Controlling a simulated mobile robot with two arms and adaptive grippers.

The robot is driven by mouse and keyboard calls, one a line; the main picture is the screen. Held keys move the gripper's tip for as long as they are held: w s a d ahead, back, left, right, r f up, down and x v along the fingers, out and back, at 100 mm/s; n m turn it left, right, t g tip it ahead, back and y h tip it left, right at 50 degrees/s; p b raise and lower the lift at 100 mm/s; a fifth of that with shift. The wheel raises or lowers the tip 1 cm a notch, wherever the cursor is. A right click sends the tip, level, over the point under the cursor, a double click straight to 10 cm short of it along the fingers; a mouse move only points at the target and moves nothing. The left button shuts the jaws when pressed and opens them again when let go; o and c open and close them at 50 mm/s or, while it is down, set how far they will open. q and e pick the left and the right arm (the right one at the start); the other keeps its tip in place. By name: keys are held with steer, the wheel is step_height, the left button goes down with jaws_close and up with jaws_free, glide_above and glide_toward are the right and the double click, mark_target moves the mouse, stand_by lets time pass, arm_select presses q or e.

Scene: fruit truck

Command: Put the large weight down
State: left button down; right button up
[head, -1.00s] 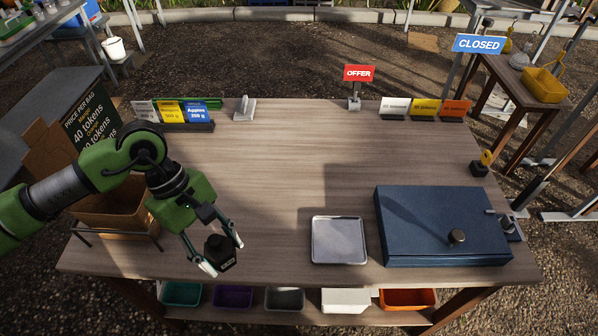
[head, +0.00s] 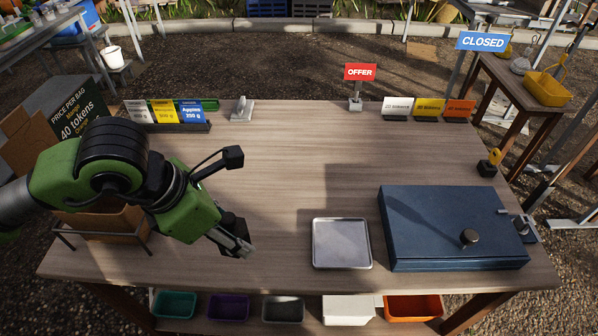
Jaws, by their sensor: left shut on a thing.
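My left gripper (head: 240,243) reaches in from the left and hangs over the front left of the wooden table (head: 290,190). It is shut on the large weight, a dark block that showed between the fingers a second ago. The weight is now mostly hidden by the gripper, and I cannot tell whether it touches the table. The square metal tray (head: 341,243) lies on the table just right of the gripper, empty. My right gripper is not in view.
A cardboard box (head: 105,222) sits under my left arm. Price cards and an OFFER sign (head: 360,73) line the back edge. The table's middle is clear.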

arm_select(q)
steer(key=shift+d+r+n, duration=0.2)
steer(key=shift+d+n, duration=0.05)
steer(key=shift+n, duration=0.35)
steer(key=shift+w+r+n+t+b, duration=0.1)
steer(key=shift+n+t+b, duration=0.2)
steer(key=w+a+f+p, duration=0.1)
steer(key=w+a+f, duration=0.1)
steer(key=w, duration=0.1)
steer(key=w+a+f+p, duration=0.1)
steer(key=w+a+f, duration=0.1)
steer(key=w+f, duration=0.1)
steer(key=w+a+f+p, duration=0.1)
steer(key=w+a+f, duration=0.1)
steer(key=w, duration=0.3)
steer(key=shift+a+f, duration=0.35)
steer(key=shift+f, duration=0.4)
steer(key=shift+w+a+f+p, duration=0.3)
steer(key=shift+w+f+p, duration=0.15)
steer(key=shift+f, duration=0.2)
step_height(320, 180, down, 3)
steer(key=shift+r+p, duration=0.1)
steer(key=shift+p, duration=0.45)
steer(key=shift+f, duration=0.2)
